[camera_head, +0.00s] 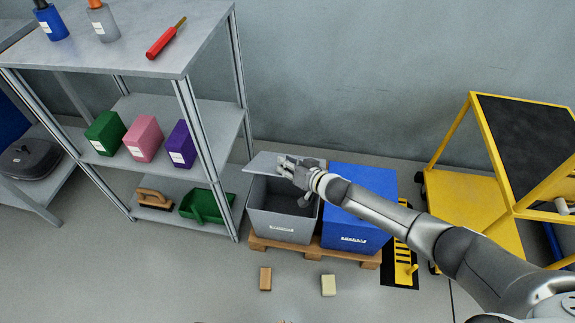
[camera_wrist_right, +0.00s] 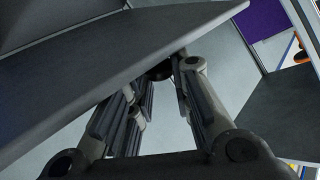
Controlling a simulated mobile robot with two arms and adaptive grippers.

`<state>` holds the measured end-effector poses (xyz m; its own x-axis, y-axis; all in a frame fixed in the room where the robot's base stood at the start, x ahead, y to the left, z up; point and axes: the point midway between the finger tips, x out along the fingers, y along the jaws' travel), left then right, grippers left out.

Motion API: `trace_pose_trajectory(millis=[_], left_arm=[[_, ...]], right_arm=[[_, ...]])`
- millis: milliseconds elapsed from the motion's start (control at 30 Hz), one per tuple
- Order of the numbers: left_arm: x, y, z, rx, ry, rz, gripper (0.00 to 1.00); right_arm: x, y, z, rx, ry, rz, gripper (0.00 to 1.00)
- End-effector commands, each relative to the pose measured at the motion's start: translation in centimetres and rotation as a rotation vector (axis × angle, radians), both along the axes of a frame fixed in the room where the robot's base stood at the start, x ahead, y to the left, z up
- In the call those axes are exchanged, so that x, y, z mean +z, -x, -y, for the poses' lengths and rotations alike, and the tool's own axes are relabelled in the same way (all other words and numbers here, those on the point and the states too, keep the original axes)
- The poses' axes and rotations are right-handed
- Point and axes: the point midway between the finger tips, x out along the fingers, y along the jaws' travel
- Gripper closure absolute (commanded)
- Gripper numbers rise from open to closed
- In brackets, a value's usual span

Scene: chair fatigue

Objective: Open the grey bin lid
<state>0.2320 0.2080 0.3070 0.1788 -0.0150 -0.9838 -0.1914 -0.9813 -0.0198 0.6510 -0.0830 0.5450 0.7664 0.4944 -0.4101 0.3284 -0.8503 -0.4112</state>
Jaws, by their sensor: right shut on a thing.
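The grey bin (camera_head: 282,226) stands on a low wooden pallet, left of the blue bin. Its grey lid (camera_head: 262,162) is raised at the back, and the dark inside of the bin shows below it. My right gripper (camera_head: 284,164) is at the lid, shut on it, with my arm reaching over the blue bin from the right. In the right wrist view the lid (camera_wrist_right: 95,75) is a large tilted slab running across the upper left, and the gripper fingers (camera_wrist_right: 165,95) are against its edge. The fingers partly hide the contact. My left gripper is not in view.
The blue bin (camera_head: 347,237) is closed, beside the grey one on the pallet (camera_head: 308,253). A metal shelf (camera_head: 130,40) with boxes and tools stands at left, a yellow cart (camera_head: 470,212) at right. Two small blocks (camera_head: 265,279) (camera_head: 328,286) lie on the floor in front.

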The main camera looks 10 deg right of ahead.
Motion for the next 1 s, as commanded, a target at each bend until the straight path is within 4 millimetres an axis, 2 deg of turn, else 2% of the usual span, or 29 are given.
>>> trace_pose_trajectory(millis=[67, 100, 267, 667, 1000], left_arm=[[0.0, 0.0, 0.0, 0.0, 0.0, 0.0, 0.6], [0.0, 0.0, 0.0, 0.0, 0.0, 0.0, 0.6], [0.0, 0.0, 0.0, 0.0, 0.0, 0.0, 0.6], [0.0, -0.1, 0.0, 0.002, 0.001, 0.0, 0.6], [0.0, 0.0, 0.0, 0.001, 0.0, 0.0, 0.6]], right_arm=[[0.0, 0.0, 0.1, -0.001, 0.001, 0.0, 1.0], [0.0, 0.0, 0.1, 0.0, 0.001, 0.0, 0.77], [0.0, 0.0, 0.1, 0.0, 0.001, 0.0, 0.56], [0.1, 0.2, 0.2, 0.0, 0.001, 0.0, 0.56], [1.4, 2.8, 1.9, -0.001, 0.001, 0.0, 0.56]])
